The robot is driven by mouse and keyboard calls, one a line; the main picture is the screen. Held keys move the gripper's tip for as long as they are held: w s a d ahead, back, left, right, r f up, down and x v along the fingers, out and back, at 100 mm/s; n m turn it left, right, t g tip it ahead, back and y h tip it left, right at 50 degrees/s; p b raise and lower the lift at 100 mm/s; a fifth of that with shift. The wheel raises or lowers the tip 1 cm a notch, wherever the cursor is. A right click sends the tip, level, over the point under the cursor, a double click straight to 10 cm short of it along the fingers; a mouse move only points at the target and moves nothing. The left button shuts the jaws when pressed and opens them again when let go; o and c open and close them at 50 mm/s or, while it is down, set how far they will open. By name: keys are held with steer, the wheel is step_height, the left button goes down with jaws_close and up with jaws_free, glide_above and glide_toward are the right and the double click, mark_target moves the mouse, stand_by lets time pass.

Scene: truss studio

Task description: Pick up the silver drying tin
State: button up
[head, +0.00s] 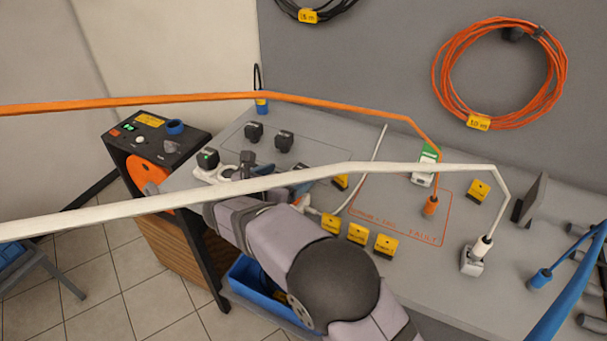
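I cannot make out a silver drying tin in the head view. My gripper (245,163) is at the far end of my grey arm, low over the left part of the grey bench (415,275). It is beside a white socket strip (212,172) with a black plug (208,158) in it. The arm and a white cable partly hide the gripper, and I cannot tell whether its fingers are apart or hold anything.
An orange cable (200,99) and a white cable (200,201) stretch across the view above the bench. Yellow blocks (386,246), black plugs (284,140) and a white-green device (425,166) stand on the bench. A blue bin (252,286) sits below.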

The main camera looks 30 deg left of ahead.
mark_target(304, 170)
steer(key=shift+d+p+x, duration=0.2)
steer(key=shift+p+x, duration=0.3)
steer(key=shift+x, duration=1)
steer(key=shift+d+p+x, duration=0.2)
steer(key=shift+p+x, duration=0.25)
steer(key=shift+x, duration=1.1)
steer(key=shift+w+f, duration=0.35)
steer(key=shift+w, duration=0.1)
steer(key=c, duration=1.3)
